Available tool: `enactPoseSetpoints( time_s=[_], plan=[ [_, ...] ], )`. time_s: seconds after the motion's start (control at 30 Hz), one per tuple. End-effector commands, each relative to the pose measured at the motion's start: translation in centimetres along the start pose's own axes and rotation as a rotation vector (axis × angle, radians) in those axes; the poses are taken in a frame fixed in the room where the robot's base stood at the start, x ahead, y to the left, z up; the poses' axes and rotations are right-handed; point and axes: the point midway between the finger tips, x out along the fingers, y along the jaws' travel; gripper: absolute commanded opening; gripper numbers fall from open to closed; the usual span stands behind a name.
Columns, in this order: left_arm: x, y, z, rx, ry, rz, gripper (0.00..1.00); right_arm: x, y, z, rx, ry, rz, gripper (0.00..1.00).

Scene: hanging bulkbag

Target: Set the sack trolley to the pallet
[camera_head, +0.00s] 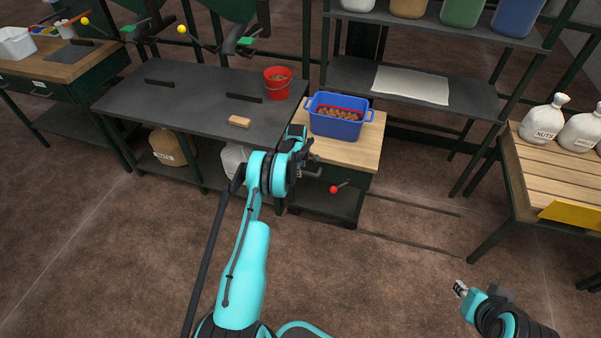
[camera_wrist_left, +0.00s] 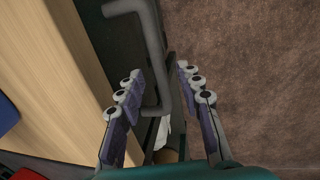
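The sack trolley looks to be the wooden-topped cart (camera_head: 357,150) at the centre in the head view, carrying a blue crate (camera_head: 335,117). Its wooden top (camera_wrist_left: 50,80) fills the left of the left wrist view. A grey bent handle (camera_wrist_left: 152,35) sticks out from its side. My left gripper (camera_head: 306,157) is at the cart's left front edge. In the left wrist view my left gripper (camera_wrist_left: 158,76) is open, the handle bar between its fingers with gaps on both sides. My right gripper (camera_head: 461,289) is low at the right, away from everything. The slatted wooden stand (camera_head: 545,180) with sacks may be the pallet.
Floor rails (camera_head: 410,238) run right from the cart toward the slatted stand, over clear floor. A red-knobbed lever (camera_head: 334,189) is on the cart's front. A dark bench (camera_head: 190,105) with a red bucket (camera_head: 278,82) stands left. Shelves (camera_head: 450,75) stand behind.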

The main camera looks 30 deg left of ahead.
Motion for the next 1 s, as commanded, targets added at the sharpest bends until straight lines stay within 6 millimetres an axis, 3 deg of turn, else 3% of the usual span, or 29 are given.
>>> enactPoseSetpoints(
  time_s=[0.1,0.4,0.43,0.57,0.87,1.0],
  plan=[
    [1.2,0.0,0.0,0.0,0.0,0.0,0.36,0.5,0.0,0.3,0.0,0.0,0.0,0.29],
    [1.4,0.0,0.0,0.001,0.0,0.0,0.36,0.5,0.0,0.3,0.0,0.0,0.0,0.29],
    [1.4,0.0,0.0,0.001,0.0,0.0,0.33,0.5,0.0,0.3,0.0,0.0,0.0,0.29],
    [1.4,0.0,0.0,0.001,0.0,0.0,0.0,0.5,0.0,0.3,0.0,0.0,0.0,0.29],
    [1.3,-0.2,0.2,0.002,0.0,0.0,0.0,0.4,0.0,0.3,0.0,0.0,0.0,0.29],
    [1.0,-1.2,1.3,0.004,-0.002,-0.001,0.0,0.3,0.0,0.2,0.0,0.0,0.0,0.29]
  ],
)
